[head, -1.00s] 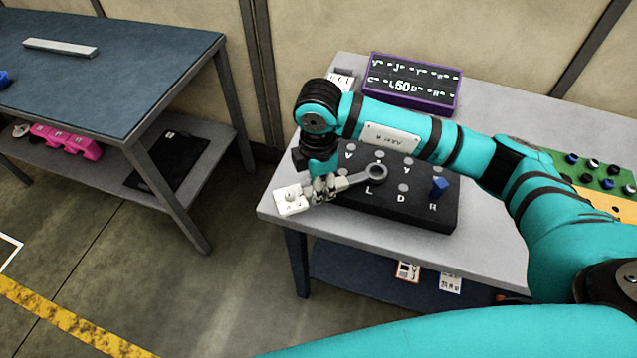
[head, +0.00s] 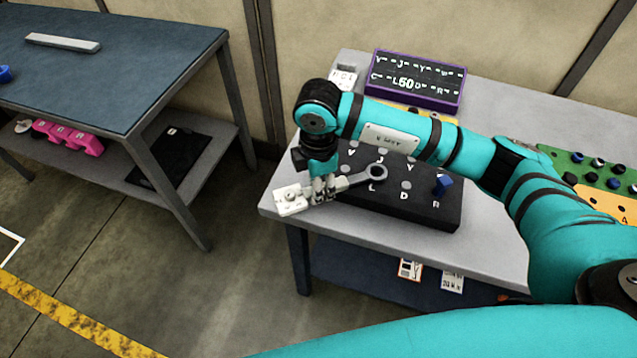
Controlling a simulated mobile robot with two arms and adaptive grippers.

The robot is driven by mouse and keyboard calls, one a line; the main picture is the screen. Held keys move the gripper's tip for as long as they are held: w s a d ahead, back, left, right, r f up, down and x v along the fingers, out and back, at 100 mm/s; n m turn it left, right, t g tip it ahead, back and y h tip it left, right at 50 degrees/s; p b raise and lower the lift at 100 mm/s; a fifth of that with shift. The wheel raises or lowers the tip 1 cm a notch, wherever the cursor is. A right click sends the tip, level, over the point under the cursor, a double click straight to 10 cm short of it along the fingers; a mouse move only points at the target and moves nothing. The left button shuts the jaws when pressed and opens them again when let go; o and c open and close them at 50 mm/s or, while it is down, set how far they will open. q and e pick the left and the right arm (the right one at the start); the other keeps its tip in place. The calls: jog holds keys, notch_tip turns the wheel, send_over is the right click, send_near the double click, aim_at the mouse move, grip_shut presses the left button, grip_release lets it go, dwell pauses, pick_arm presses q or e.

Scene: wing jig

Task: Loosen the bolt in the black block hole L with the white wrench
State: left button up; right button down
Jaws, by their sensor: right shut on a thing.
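The black block (head: 420,210) lies on the light grey table, its top marked with letters and round holes. My right gripper (head: 324,190) is shut on the handle of the wrench (head: 352,181), at the block's left front. The wrench looks pale grey to white, with a darker ring end (head: 376,171). The ring lies over the block just behind the letter L, at hole L. I cannot tell whether it sits around a bolt; no bolt head is clear inside it. A blue bolt (head: 442,184) stands near the letter R. My left gripper is not in view.
A purple-framed display (head: 417,80) stands behind. A green board with several knobs (head: 585,170) is at the right. A blue-topped table (head: 110,60) stands left, across open floor.

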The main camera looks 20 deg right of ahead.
jog(key=shift+f, duration=0.25)
jog(key=shift+s, duration=0.1)
jog(key=shift+s+d+n, duration=0.25)
jog(key=shift+s+n, duration=0.75)
jog(key=shift+s, duration=0.35)
jog(key=shift+s+d+r+n+b, duration=0.15)
jog(key=shift+s+d+n+b, duration=0.15)
jog(key=shift+s+n, duration=0.35)
jog(key=shift+s+d+r+n+b, duration=0.15)
jog(key=shift+s+d+n, duration=0.15)
jog(key=shift+s+n, duration=0.35)
jog(key=shift+w, duration=0.1)
jog(key=shift+s+d+n+b, duration=0.25)
jog(key=shift+s+d+n, duration=0.15)
jog(key=shift+s+n, duration=0.25)
jog(key=shift+s+d+n+b, duration=0.25)
jog(key=shift+s+d+n, duration=0.15)
jog(key=shift+s+n, duration=0.2)
